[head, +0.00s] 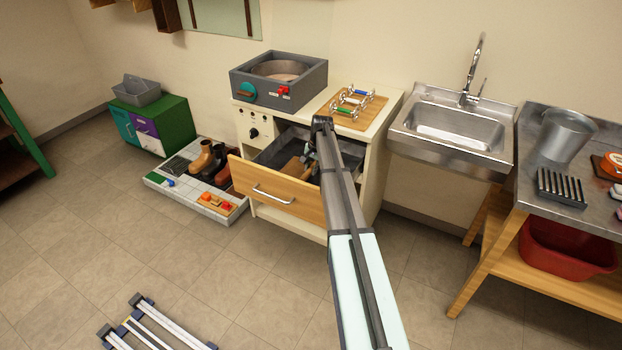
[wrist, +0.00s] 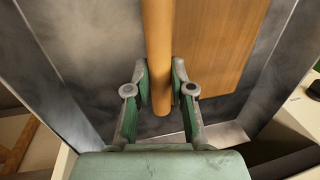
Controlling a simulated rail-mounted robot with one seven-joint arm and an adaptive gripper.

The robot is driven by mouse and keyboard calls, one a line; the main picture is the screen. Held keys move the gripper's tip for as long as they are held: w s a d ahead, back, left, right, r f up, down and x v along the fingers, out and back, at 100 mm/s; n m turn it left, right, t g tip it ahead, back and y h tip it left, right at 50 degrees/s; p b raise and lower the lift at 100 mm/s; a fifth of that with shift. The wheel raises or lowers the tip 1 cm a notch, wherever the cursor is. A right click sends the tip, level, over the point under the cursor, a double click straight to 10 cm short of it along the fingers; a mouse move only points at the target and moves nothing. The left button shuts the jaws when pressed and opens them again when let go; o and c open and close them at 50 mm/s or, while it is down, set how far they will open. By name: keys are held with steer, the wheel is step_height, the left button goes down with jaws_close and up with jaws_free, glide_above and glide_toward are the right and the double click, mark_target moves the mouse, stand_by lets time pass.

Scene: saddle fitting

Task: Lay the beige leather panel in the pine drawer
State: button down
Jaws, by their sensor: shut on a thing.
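The pine drawer (head: 240,177) stands pulled open from the cream cabinet; its grey inside (wrist: 90,60) fills much of the wrist view. My gripper (wrist: 160,85) is in the drawer, its green fingers closed on a round tan wooden handle (wrist: 157,35). In the head view my arm covers most of the gripper. A flat brown piece (wrist: 215,50) with a grain lies to the right of the handle; I cannot tell whether they are joined. A tan object (head: 291,168) shows in the drawer left of my arm. I cannot pick out a beige leather panel for certain.
A grey box with a round basin (head: 278,78) and a wooden board (head: 372,113) with small coloured-handled items sit on the cabinet top. A sink (head: 455,125) is to the right. A low tray (head: 163,182) with boots stands left of the drawer. The floor in front is mostly clear.

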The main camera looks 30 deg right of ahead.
steer(key=shift+f+p, duration=0.45)
steer(key=shift+f, duration=2.7)
steer(key=c, duration=1)
jaws_free()
steer(key=shift+f, duration=0.1)
step_height(320, 180, up, 12)
steer(key=s+d+b, duration=0.1)
steer(key=s+b, duration=0.1)
steer(key=shift+d+b, duration=0.15)
steer(key=shift+b, duration=0.15)
